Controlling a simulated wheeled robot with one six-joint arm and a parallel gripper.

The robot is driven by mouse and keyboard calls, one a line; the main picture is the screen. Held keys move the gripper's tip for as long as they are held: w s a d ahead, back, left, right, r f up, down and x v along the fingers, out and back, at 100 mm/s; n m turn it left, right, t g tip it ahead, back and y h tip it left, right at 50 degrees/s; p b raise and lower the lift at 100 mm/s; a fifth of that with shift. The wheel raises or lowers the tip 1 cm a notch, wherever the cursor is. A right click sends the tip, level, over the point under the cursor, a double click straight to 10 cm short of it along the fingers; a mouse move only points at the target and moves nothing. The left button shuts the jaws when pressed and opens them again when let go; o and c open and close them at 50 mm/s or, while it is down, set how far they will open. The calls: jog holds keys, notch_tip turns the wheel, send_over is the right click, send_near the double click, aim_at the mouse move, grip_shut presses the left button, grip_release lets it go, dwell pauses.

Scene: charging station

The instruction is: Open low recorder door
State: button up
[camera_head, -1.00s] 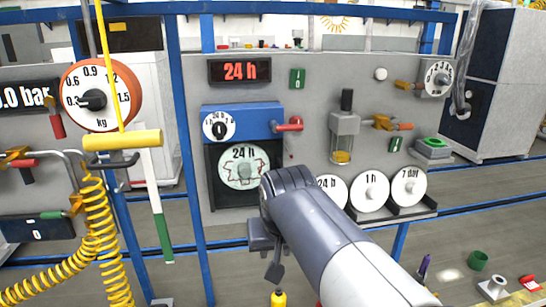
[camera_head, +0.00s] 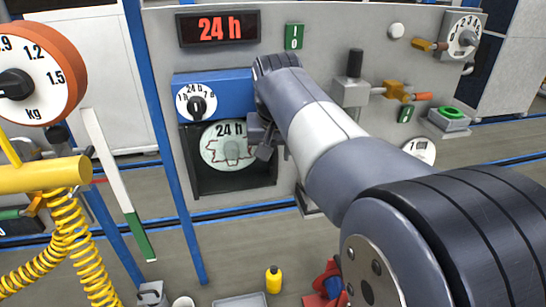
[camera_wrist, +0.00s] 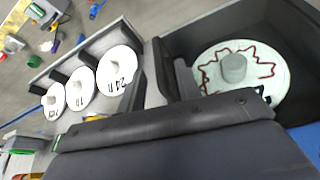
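The low recorder (camera_head: 235,186) is a black square housing under a blue box (camera_head: 228,93) on the grey panel. A pale "24 h" chart disc (camera_head: 226,147) with a dark trace shows in it. The disc (camera_wrist: 233,70) and the deep black housing walls (camera_wrist: 205,30) also show in the wrist view. I cannot make out a separate door pane. My gripper (camera_head: 263,140) is at the housing's right edge, overlapping the disc's right side. In the wrist view its dark fingers (camera_wrist: 158,85) stand apart near the housing's side wall. The blue box's red handle is hidden behind my arm.
A row of white chart discs (camera_wrist: 80,90) sits on a rack beside the recorder. A valve (camera_head: 396,91) and a dial (camera_head: 463,38) are on the panel to the right.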

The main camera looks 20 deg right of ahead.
aim_at(276, 157)
jog(key=shift+x, duration=1.85)
jog(key=shift+c, duration=0.4)
grip_shut()
